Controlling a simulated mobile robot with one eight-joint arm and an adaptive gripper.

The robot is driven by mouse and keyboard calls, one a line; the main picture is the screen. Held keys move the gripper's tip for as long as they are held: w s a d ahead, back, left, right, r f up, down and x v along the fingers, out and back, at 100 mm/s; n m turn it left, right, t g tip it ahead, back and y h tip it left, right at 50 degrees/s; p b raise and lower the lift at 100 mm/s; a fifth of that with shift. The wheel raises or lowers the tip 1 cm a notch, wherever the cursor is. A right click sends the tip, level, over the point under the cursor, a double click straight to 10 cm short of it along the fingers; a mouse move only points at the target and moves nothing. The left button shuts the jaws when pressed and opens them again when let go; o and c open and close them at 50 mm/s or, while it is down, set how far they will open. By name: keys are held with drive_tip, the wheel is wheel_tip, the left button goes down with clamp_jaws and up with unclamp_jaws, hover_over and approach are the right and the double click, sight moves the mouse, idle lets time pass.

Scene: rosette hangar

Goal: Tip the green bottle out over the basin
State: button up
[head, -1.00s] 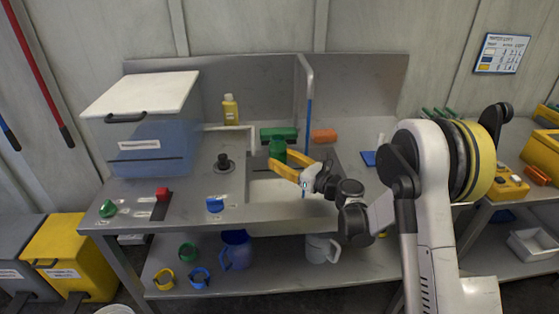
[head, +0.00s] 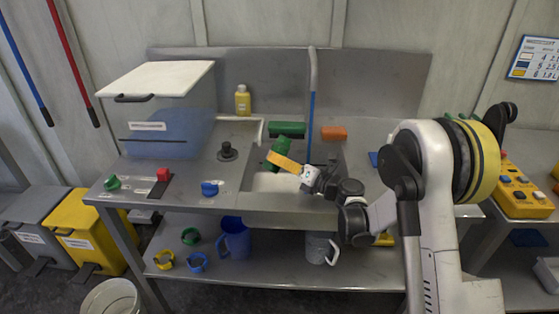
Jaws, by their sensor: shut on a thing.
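The green bottle (head: 279,148) is held in my gripper (head: 279,160), whose yellow fingers are shut on it. The bottle is tilted, with one end up to the right and the other down to the left. It is over the basin (head: 262,181), a sink set in the steel bench, and part of it is hidden behind the fingers. Whether anything runs out of the bottle cannot be made out.
A tap post (head: 311,100) with a blue section stands just right of the bottle. A green block (head: 287,129) and an orange block (head: 333,133) lie behind the basin. A yellow bottle (head: 242,101) and a lidded bin (head: 165,125) stand to the left.

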drive_tip(key=m, duration=0.6)
drive_tip(key=shift+s+a+r, duration=0.1)
drive_tip(key=shift+s+r, duration=0.05)
drive_tip(key=shift+r, duration=0.15)
drive_tip(key=m, duration=0.3)
drive_tip(key=shift+r, duration=0.25)
drive_tip(key=m, duration=0.5)
drive_tip(key=shift+r+m, duration=0.3)
drive_tip(key=m, duration=0.3)
drive_tip(key=shift+r, duration=0.2)
idle(1.3)
